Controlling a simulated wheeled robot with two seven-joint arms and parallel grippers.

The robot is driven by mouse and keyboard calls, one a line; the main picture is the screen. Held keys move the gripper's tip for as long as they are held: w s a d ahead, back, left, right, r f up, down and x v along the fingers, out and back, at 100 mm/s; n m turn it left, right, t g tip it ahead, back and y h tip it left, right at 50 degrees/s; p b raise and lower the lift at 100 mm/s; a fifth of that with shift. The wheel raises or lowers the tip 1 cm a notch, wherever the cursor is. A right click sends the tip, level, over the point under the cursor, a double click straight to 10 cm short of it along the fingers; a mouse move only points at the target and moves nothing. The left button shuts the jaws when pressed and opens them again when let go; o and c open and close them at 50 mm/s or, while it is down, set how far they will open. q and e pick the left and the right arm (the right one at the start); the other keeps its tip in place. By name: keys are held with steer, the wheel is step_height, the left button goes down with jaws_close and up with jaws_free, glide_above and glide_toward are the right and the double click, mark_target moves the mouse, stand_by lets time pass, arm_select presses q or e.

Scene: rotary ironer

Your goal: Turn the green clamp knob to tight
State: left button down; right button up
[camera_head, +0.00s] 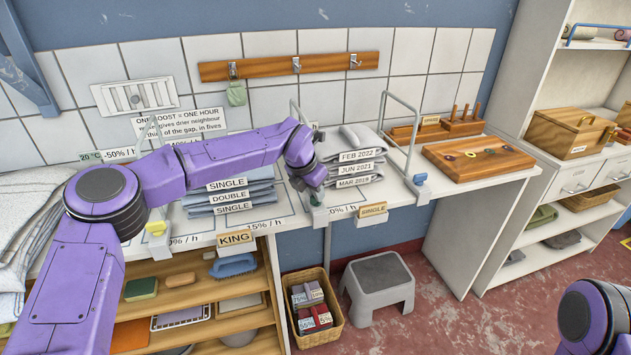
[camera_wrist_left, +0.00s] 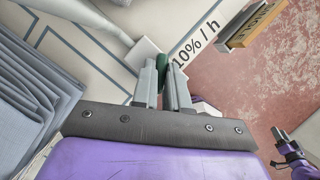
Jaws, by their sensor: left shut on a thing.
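The green clamp knob (camera_wrist_left: 162,64) shows between the fingers of my left gripper (camera_wrist_left: 162,78) in the left wrist view. The fingers are shut on it and cover most of it, so its turn position cannot be read. In the head view my left gripper (camera_head: 316,198) reaches down at the shelf's front edge, beside the "10% / h" label, and the knob is mostly hidden. My right arm (camera_head: 592,318) is at the bottom right of the head view. A purple arm end (camera_wrist_left: 290,147), seemingly my right one, shows small in the wrist view; its jaws are unclear.
A yellow clamp knob (camera_head: 156,228) and a blue one (camera_head: 419,179) sit along the same shelf edge. Folded grey cloth (camera_head: 352,160) and blue cloth (camera_head: 228,190) lie close to my left gripper. A wire divider (camera_head: 401,128) stands to the right. A grey stool (camera_head: 378,287) stands below.

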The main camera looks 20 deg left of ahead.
arm_select(q)
steer(key=m+p, duration=0.1)
steer(key=m+h+p, duration=0.1)
steer(key=m+p, duration=0.1)
steer(key=shift+a+r, duration=0.15)
steer(key=shift+r, duration=0.05)
steer(key=shift+w+f+m+g+h+p, duration=0.1)
steer(key=shift+m+g+h+p, duration=0.2)
steer(key=shift+m, duration=0.55)
steer(key=shift+f+m+g+h+p, duration=0.15)
steer(key=shift+m+g+p, duration=0.25)
steer(key=shift+m, duration=0.45)
steer(key=shift+r, duration=0.1)
steer(key=c, duration=1.1)
jaws_free()
steer(key=shift+c, duration=0.2)
steer(key=b+v, duration=0.2)
steer(key=v, duration=0.8)
steer(key=shift+a+r, duration=0.2)
steer(key=shift+r, duration=0.05)
